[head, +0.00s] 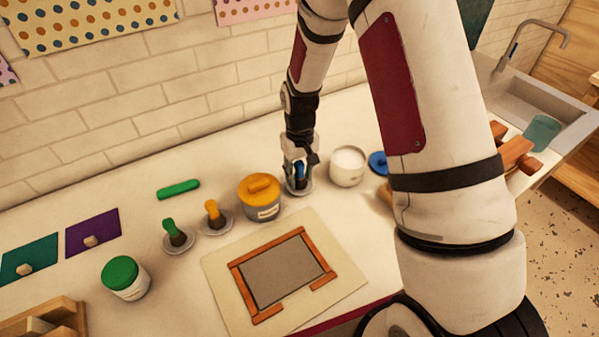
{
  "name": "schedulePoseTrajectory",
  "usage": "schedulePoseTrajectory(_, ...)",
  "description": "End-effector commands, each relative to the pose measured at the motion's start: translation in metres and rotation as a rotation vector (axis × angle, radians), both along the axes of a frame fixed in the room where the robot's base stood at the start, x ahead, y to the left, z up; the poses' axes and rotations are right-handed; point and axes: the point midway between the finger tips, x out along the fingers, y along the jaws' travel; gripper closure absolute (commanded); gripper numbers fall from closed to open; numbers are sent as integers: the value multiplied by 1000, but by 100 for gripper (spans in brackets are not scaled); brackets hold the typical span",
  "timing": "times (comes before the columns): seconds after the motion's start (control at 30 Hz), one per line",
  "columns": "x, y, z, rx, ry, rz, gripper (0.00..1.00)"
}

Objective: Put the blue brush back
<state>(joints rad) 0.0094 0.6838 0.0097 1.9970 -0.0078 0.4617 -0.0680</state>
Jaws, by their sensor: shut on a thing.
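The blue brush (299,172) is upright between the fingers of my gripper (300,166), which is shut on it. Only a small part of its blue handle shows; its lower end is hard to make out. It is at a small round dish (306,188) on the counter. I cannot tell whether the brush touches the dish. To the left, a yellow brush (212,208) and a green brush (171,229) stand in similar dishes. A white open jar (347,176) is just right of my gripper, and a blue lid (378,163) is beyond it, partly hidden by my arm.
A yellow-lidded jar (262,208) stands close on the left of the dish. A wooden frame (241,284) on a pale board is in front. A green roll (178,189), a green-lidded jar (125,277) and cards are at left. Wooden blocks (516,150) and a sink (540,100) are at right.

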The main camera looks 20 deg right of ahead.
Motion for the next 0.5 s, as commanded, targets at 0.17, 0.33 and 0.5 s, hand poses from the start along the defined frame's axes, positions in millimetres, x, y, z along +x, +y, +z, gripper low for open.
schedulePoseTrajectory(0.17,0,0,-2,0,1,0,94)
schedulePoseTrajectory(0.33,0,0,-4,0,1,0,94)
schedulePoseTrajectory(0.5,0,0,-6,0,0,0,94)
